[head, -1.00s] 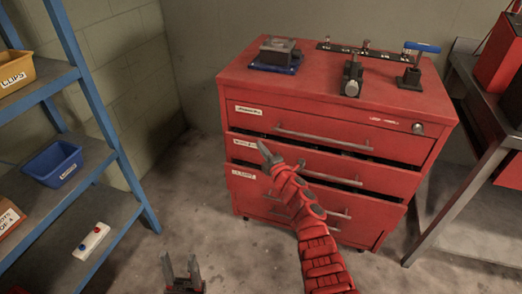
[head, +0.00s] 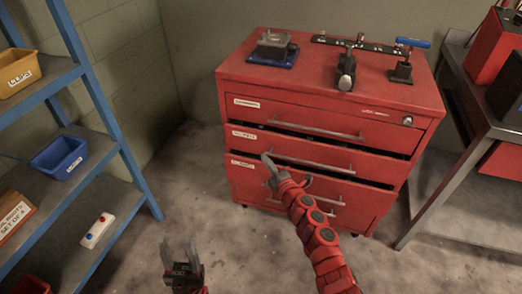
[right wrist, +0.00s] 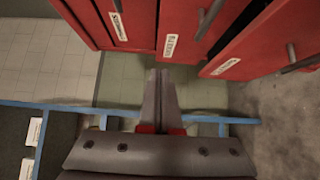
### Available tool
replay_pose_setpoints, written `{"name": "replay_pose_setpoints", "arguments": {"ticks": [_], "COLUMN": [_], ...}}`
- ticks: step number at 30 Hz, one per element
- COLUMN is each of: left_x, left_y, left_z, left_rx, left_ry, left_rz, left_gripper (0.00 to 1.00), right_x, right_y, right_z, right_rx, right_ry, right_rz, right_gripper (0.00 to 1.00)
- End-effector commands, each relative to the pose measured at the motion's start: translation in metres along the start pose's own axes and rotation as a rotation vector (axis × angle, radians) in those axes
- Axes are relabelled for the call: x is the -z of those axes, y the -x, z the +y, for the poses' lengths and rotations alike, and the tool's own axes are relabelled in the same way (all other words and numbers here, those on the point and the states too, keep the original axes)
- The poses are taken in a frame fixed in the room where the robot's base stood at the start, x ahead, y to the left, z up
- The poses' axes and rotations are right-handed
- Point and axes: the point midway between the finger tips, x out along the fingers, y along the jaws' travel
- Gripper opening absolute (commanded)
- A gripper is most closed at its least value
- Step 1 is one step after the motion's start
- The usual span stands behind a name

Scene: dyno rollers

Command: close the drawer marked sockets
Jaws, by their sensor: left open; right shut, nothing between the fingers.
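The red drawer cabinet (head: 425,90) stands against the back wall. Its upper drawer (head: 300,110) looks flush. The second drawer (head: 345,163) and the third drawer (head: 350,200) show dark gaps above their fronts and stand out somewhat. Each has a white label at its left end, too blurred to read surely; the second label (head: 244,135) also shows in the right wrist view (right wrist: 173,45). My right gripper (head: 266,162) is shut and empty, by the left part of these two drawer fronts; contact cannot be told. My left gripper (head: 180,258) is open and empty, low at the bottom, away from the cabinet.
A blue-framed shelf (head: 100,110) with a yellow bin (head: 22,75) and a blue bin (head: 60,157) stands at the left. A metal workbench (head: 450,140) stands at the right. Tools and a vise lie on the cabinet top. The floor before the cabinet is clear.

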Motion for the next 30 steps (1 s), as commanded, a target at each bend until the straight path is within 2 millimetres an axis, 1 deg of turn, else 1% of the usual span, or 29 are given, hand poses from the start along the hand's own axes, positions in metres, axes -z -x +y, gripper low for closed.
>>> {"name": "replay_pose_setpoints", "arguments": {"ticks": [1, 4, 10, 13, 14, 17, 18, 20, 21, 23, 24, 27, 30], "left_x": [0.0, 0.0, 0.0, 0.001, 0.0, 0.001, 0.001, 0.001, 0.001, 0.001, 0.001, 0.001, 0.001], "left_y": [-0.001, -0.002, -0.003, -0.003, -0.003, -0.004, -0.004, -0.005, -0.005, -0.005, -0.006, -0.006, -0.006], "left_z": [0.0, 0.0, 0.0, 0.0, 0.0, 0.0, 0.0, 0.0, 0.0, 0.0, 0.0, 0.0, 0.0], "left_rx": [0.0, 0.0, 0.0, 0.0, 0.0, 0.0, 0.0, 0.0, 0.0, 0.0, 0.0, 0.0, 0.0], "left_ry": [0.0, 0.0, 0.0, 0.0, 0.0, 0.0, 0.0, 0.0, 0.0, 0.0, 0.0, 0.0, 0.0], "left_rz": [0.0, 0.0, 0.0, 0.0, 0.0, 0.0, 0.0, 0.0, 0.0, 0.0, 0.0, 0.0, 0.0], "left_gripper": [0.5, 0.5, 0.5, 0.5, 0.5, 0.5, 0.5, 0.5, 0.5, 0.5, 0.5, 0.5, 0.5], "right_x": [0.0, 0.0, -0.001, -0.009, -0.015, -0.043, -0.056, -0.075, -0.086, -0.101, -0.107, -0.12, -0.126], "right_y": [0.006, 0.015, 0.02, 0.027, 0.031, 0.056, 0.07, 0.092, 0.108, 0.13, 0.144, 0.173, 0.189], "right_z": [0.0, 0.0, -0.001, -0.008, -0.012, -0.027, -0.032, -0.034, -0.033, -0.028, -0.025, -0.014, -0.006], "right_rx": [0.0, 0.0, 0.001, 0.026, 0.043, 0.13, 0.176, 0.25, 0.302, 0.376, 0.424, 0.525, 0.588], "right_ry": [0.002, 0.0, 0.005, 0.089, 0.142, 0.405, 0.538, 0.736, 0.865, 1.04, 1.14, 1.337, 1.442], "right_rz": [-0.001, -0.001, -0.003, -0.044, -0.071, -0.192, -0.247, -0.331, -0.38, -0.447, -0.484, -0.558, -0.6], "right_gripper": [0.0, 0.0, 0.0, 0.0, 0.0, 0.0, 0.0, 0.0, 0.0, 0.0, 0.0, 0.0, 0.0]}}
